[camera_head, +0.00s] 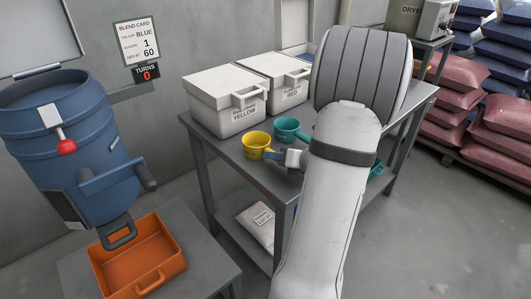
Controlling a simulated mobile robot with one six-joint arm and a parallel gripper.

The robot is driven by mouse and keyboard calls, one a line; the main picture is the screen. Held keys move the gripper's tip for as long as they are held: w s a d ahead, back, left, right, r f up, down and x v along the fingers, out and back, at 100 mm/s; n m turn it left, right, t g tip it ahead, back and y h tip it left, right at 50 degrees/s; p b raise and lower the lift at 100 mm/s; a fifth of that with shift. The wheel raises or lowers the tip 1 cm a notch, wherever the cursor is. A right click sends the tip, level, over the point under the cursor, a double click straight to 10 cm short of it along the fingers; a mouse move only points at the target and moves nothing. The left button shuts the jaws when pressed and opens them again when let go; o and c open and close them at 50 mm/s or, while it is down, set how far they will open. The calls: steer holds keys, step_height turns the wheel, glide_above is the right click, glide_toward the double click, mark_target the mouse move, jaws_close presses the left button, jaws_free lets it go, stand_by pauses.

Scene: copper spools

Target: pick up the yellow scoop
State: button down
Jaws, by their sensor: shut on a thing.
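The yellow scoop (257,141) is a round yellow cup on the front edge area of the grey table. Its handle points right, toward my gripper (283,157). My gripper is shut on the scoop's handle, and my white arm comes in from the bottom right. The fingertips are small and partly hidden by the wrist. I cannot tell whether the scoop touches the table or is slightly raised.
A teal scoop (289,129) sits just behind the yellow one. White boxes marked YELLOW (226,105) and RED (277,72) stand behind. A blue drum (80,130) and orange tray (138,262) are at left. Another teal item (377,169) is partly hidden by my arm.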

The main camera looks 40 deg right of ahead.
steer(key=shift+r, duration=0.1)
step_height(320, 180, up, 10)
steer(key=p, duration=0.3)
steer(key=c, duration=1.9)
jaws_free()
jaws_close()
